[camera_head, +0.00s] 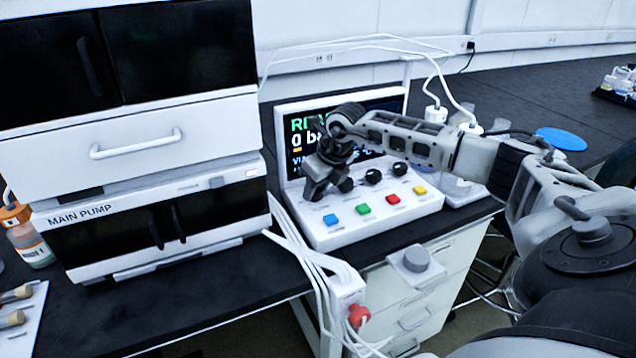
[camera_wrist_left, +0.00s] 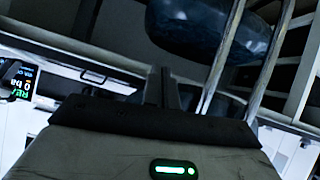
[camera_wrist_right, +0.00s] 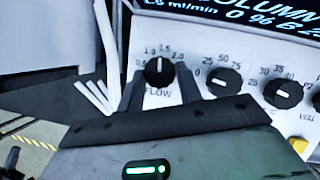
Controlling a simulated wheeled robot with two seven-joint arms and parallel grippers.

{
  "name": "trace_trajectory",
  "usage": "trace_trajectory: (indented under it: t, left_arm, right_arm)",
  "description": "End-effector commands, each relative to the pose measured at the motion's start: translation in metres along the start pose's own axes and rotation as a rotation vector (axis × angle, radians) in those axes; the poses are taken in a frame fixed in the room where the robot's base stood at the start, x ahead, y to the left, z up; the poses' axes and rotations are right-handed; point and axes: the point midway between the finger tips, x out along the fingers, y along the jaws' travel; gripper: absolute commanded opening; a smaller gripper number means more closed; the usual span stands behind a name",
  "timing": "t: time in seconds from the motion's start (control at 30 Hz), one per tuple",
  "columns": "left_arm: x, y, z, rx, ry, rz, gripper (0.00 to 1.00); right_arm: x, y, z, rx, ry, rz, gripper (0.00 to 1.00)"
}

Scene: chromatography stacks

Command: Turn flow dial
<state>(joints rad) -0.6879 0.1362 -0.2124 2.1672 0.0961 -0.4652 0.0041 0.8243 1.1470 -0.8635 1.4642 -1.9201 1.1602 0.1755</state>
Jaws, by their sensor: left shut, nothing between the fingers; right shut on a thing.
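The flow dial (camera_wrist_right: 158,71) is a black knob marked FLOW on the white control panel (camera_head: 335,237). Its white pointer line stands about straight up in the right wrist view, between the 1.0 and 1.5 marks. My right gripper (camera_wrist_right: 159,92) is shut on the flow dial, with one finger on each side. In the head view my right gripper (camera_head: 318,188) reaches the panel's left end and hides this dial. My left gripper (camera_wrist_left: 163,86) is shut and empty in the left wrist view, away from the panel. It is not in the head view.
Other black dials (camera_head: 373,176) stand in a row right of the flow dial. Blue, green, red and yellow buttons (camera_head: 363,209) line the panel's front. The screen (camera_head: 375,135) is partly covered by my right arm. The main pump (camera_head: 160,217) stands left, with white cables (camera_head: 300,250) between.

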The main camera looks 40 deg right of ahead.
Motion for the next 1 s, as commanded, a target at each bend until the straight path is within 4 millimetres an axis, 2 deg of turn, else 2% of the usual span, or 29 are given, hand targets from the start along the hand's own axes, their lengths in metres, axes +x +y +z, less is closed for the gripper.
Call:
trace_trajectory:
  t: [0.3, 0.73, 0.77, 0.8, 0.83, 1.0]
  left_arm:
    - [-0.0004, -0.0001, -0.0034, 0.002, 0.004, -0.001, 0.00]
    - [-0.0007, 0.0003, -0.0021, 0.002, 0.000, -0.001, 0.00]
    - [-0.0008, 0.0004, -0.0017, 0.001, 0.000, -0.001, 0.00]
    - [-0.0010, 0.0005, -0.0012, 0.001, -0.002, -0.001, 0.00]
    - [-0.0011, 0.0006, -0.0008, 0.001, -0.003, -0.001, 0.00]
    - [-0.0018, 0.0009, 0.0010, 0.000, -0.007, 0.000, 0.00]
  right_arm:
    - [-0.0011, 0.0005, 0.0011, 0.086, -0.002, -0.035, 0.12]
    - [-0.0011, 0.0003, 0.0012, 0.094, -0.003, -0.039, 0.12]
    - [-0.0011, 0.0003, 0.0012, 0.094, -0.003, -0.039, 0.41]
    - [-0.0011, 0.0003, 0.0012, 0.094, -0.003, -0.039, 0.52]
    - [-0.0011, 0.0003, 0.0012, 0.094, -0.003, -0.039, 0.57]
    - [-0.0006, 0.0005, 0.0007, 0.093, -0.001, -0.039, 0.57]
